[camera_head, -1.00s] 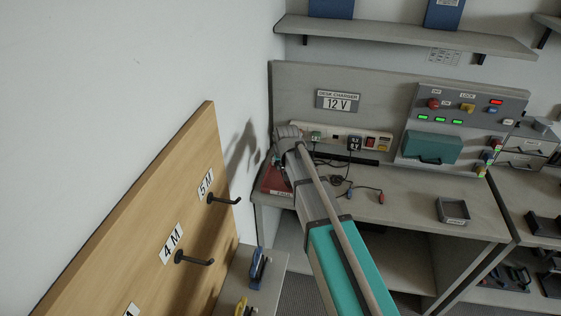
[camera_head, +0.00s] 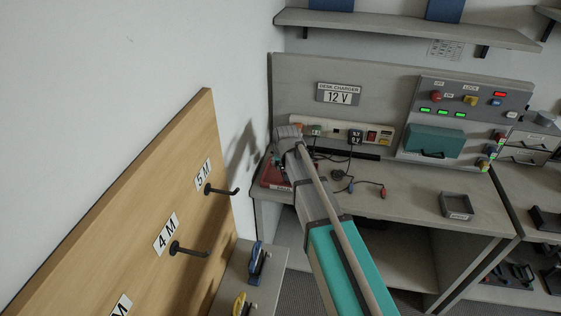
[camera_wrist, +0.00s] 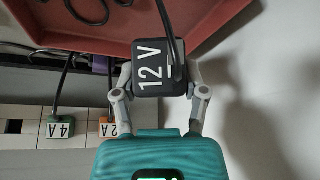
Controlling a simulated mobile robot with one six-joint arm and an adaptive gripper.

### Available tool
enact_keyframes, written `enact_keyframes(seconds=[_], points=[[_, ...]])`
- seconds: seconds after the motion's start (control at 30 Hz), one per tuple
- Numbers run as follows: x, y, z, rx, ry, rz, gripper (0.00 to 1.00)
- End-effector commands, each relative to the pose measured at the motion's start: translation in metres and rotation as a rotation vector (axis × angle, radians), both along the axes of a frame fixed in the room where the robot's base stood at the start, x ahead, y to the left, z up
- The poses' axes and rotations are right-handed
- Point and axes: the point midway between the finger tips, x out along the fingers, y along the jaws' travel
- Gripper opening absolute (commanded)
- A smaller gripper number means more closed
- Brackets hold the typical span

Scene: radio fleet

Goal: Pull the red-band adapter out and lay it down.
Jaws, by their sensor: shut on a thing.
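My gripper (camera_wrist: 160,82) is shut on a black adapter (camera_wrist: 150,55) marked 12 V, with one finger on each side. Its cable runs up past the label. No red band shows on its visible face. The adapter is clear of the power strip (camera_wrist: 22,120) and overlaps the rim of a red tray (camera_wrist: 215,12) in the wrist view; I cannot tell whether they touch. In the head view the red tray (camera_head: 272,178) lies at the desk's left end, beside my arm's end, which hides the adapter.
On the strip (camera_head: 333,133) are a green 4 A adapter (camera_wrist: 62,127), an orange 2 A adapter (camera_wrist: 108,128) and a black 9 V adapter (camera_head: 355,137). Loose leads (camera_head: 350,186) lie on the desk (camera_head: 400,185).

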Motion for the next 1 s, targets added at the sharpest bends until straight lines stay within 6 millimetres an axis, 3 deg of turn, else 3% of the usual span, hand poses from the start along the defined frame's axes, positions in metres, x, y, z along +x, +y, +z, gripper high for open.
enact_keyframes(seconds=[0.03, 0.4, 0.97, 1.0], points=[[0.000, 0.000, -0.009, 0.000, 0.000, 0.000, 0.00], [0.000, 0.000, -0.035, 0.000, 0.000, 0.000, 0.00], [0.000, 0.000, -0.040, 0.000, 0.000, 0.000, 0.00], [0.000, 0.000, -0.040, 0.000, 0.000, 0.000, 0.64]])
